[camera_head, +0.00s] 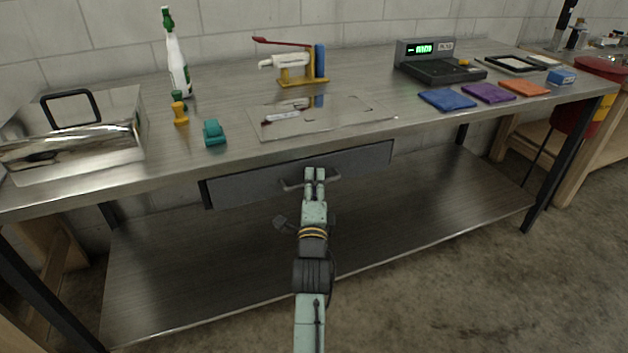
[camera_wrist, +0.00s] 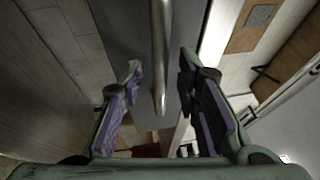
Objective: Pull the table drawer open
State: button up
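The table drawer (camera_head: 355,164) is a wide grey front under the steel tabletop, with a dark left end. I cannot tell whether it stands slightly out. Its metal bar handle (camera_head: 291,186) is at the middle of the front. My gripper (camera_head: 315,174) is at the handle, and its fingers cover the middle of the bar. In the wrist view the handle (camera_wrist: 160,60) runs between the two fingers of my gripper (camera_wrist: 160,76). The fingers are apart, with a visible gap on both sides of the bar. The drawer front (camera_wrist: 125,30) shows behind it.
The steel table (camera_head: 225,165) carries a metal box (camera_head: 75,150), a bottle (camera_head: 177,70), a teal item (camera_head: 213,133), a clear sheet (camera_head: 350,112), a scale (camera_head: 437,70) and several coloured cloths (camera_head: 447,99). A lower shelf (camera_head: 400,215) lies below the drawer. The floor in front is clear.

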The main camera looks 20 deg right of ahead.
jog(key=shift+w, duration=0.15)
jog(key=shift+c, duration=0.2)
grip_shut()
dwell(0.7)
